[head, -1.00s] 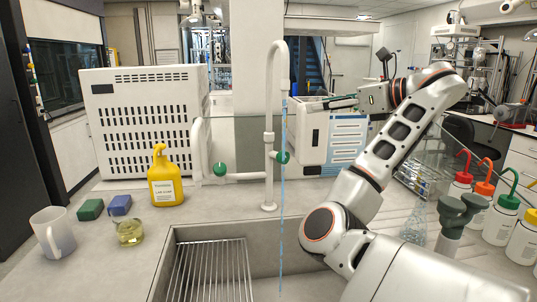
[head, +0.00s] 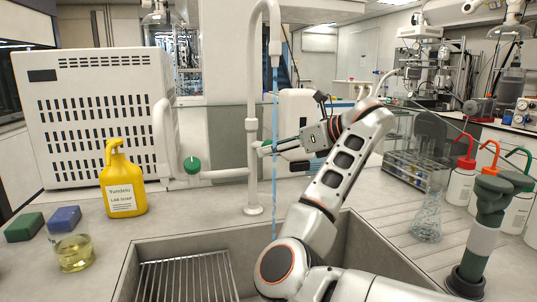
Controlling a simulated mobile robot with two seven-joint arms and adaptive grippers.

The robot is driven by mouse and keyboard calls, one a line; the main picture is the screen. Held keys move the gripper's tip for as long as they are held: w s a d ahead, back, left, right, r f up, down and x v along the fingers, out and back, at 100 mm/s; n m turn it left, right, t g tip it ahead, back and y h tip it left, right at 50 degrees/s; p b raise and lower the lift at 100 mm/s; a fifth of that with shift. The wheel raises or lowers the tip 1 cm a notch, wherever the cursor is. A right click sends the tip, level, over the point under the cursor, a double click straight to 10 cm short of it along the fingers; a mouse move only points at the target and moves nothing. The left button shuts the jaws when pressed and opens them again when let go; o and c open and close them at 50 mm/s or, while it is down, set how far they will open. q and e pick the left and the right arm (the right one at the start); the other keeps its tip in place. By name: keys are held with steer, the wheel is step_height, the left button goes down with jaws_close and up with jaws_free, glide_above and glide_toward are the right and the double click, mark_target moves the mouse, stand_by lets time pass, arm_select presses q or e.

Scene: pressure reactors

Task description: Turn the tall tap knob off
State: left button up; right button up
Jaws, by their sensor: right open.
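The tall white tap (head: 253,160) stands behind the sink, with its spout curving over the top. A thin blue stream of water (head: 275,190) runs down from it. Its green knob (head: 266,144) is on the right side of the upright pipe, mostly hidden by my right gripper. My right gripper (head: 268,148) comes in from the right with its fingers pointing left at the knob. The fingers are open and the tips are at or around the knob; I cannot tell if they touch it. My left gripper is not in view.
Another green knob (head: 192,165) sits on the pipe to the left. A yellow soap bottle (head: 122,185), sponges (head: 64,219) and a beaker (head: 74,253) stand left of the sink (head: 160,247). A flask (head: 428,215) and several wash bottles (head: 460,183) stand at the right.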

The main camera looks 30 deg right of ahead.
steer(key=shift+w+a+f, duration=0.25)
steer(key=shift+w, duration=0.2)
steer(key=shift+r, duration=0.1)
steer(key=c, duration=1.1)
